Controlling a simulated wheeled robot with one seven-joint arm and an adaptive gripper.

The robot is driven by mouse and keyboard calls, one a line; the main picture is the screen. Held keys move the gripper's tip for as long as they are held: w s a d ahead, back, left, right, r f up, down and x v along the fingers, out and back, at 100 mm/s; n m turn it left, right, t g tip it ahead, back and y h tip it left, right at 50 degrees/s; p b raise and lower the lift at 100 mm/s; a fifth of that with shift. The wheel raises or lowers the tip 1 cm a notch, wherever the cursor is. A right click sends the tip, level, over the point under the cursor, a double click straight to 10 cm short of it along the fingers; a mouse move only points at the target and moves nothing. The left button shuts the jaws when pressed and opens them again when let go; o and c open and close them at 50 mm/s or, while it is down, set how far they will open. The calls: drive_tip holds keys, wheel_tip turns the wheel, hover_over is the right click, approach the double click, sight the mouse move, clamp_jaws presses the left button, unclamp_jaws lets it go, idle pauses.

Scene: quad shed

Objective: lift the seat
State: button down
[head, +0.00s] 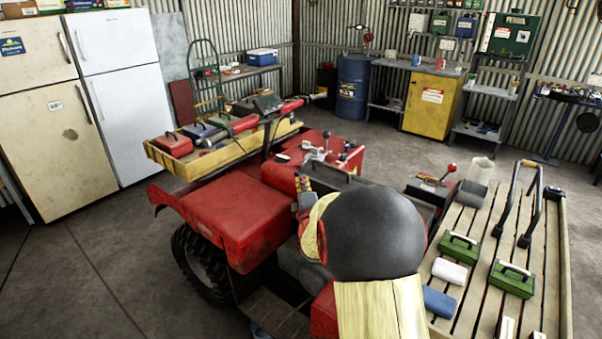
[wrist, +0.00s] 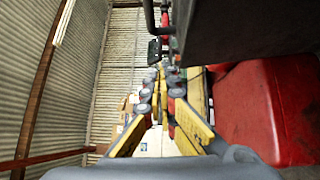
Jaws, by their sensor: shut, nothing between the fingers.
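The seat appears as a dark slab (wrist: 245,28) at the upper right of the wrist view, close to the camera and above a red body panel (wrist: 265,112). In the head view my own arm, with its large black rounded part, covers most of the area around the seat. My gripper (wrist: 160,72) is shut and empty, its yellow fingers with grey joints close together. The fingers reach along the slab's left and lower side; I cannot tell if they touch it. In the head view, part of the gripper (head: 304,184) shows beside the red quad body (head: 225,215).
A wooden rack (head: 158,155) with tools is on the quad's far end. A slatted rack (head: 465,302) with green boxes and a black handle lies at right. Fridges (head: 118,45), a blue drum (head: 352,88) and a yellow cabinet (head: 431,103) line the walls. Floor is clear at left.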

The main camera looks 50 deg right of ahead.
drive_tip(key=shift+v, duration=1.2)
drive_tip(key=shift+r, duration=0.1)
